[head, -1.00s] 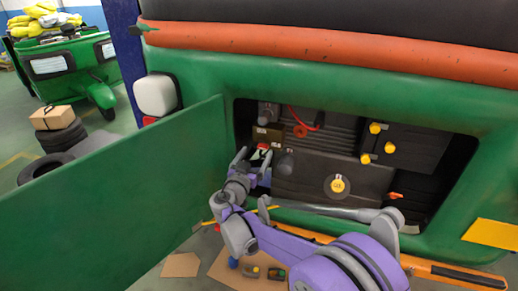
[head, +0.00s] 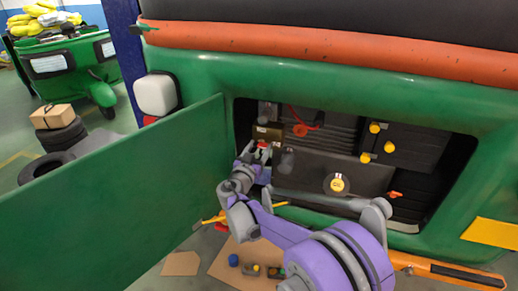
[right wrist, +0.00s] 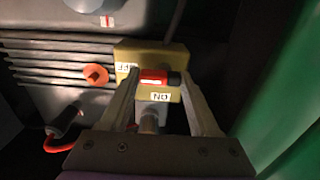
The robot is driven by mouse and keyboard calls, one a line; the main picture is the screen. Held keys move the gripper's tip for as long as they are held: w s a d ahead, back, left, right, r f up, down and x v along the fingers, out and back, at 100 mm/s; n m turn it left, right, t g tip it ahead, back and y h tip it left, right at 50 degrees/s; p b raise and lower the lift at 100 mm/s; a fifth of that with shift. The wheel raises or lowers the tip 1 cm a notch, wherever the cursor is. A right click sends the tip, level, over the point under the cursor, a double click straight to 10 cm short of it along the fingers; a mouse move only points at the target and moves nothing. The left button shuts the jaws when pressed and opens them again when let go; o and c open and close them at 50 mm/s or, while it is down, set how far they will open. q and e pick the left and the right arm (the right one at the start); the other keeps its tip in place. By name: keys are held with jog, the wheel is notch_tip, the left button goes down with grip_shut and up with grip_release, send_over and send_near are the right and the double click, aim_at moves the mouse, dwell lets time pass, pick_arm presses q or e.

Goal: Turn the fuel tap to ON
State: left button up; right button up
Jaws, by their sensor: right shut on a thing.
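The fuel tap is a brass-coloured block (right wrist: 178,58) with a red lever (right wrist: 153,77) on its face. In the right wrist view the lever lies crosswise, its dark end to the right. An OFF label (right wrist: 127,67) is at upper left and an ON label (right wrist: 160,97) is below the lever. My right gripper (right wrist: 162,76) is shut on the lever, one finger at each end. In the head view my right gripper (head: 257,154) is inside the bay at the brass block (head: 268,132). My left gripper is not in view.
The open green door panel (head: 130,195) stands left of my right arm. In the wrist view an orange knob (right wrist: 96,76) sits left of the tap. A cardboard sheet (head: 225,268) lies below.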

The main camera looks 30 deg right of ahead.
jog(key=shift+c, duration=1.1)
jog(key=shift+n, duration=0.3)
jog(key=n, duration=0.3)
jog(key=shift+r+n, duration=0.1)
jog(key=shift+n, duration=0.2)
jog(key=n, duration=0.4)
jog(key=shift+n, duration=0.3)
jog(key=n, duration=0.4)
jog(key=shift+w+a, duration=0.1)
jog(key=n, duration=0.5)
jog(key=shift+r+b, duration=0.1)
jog(key=shift+b, duration=0.25)
jog(key=shift+n, duration=0.3)
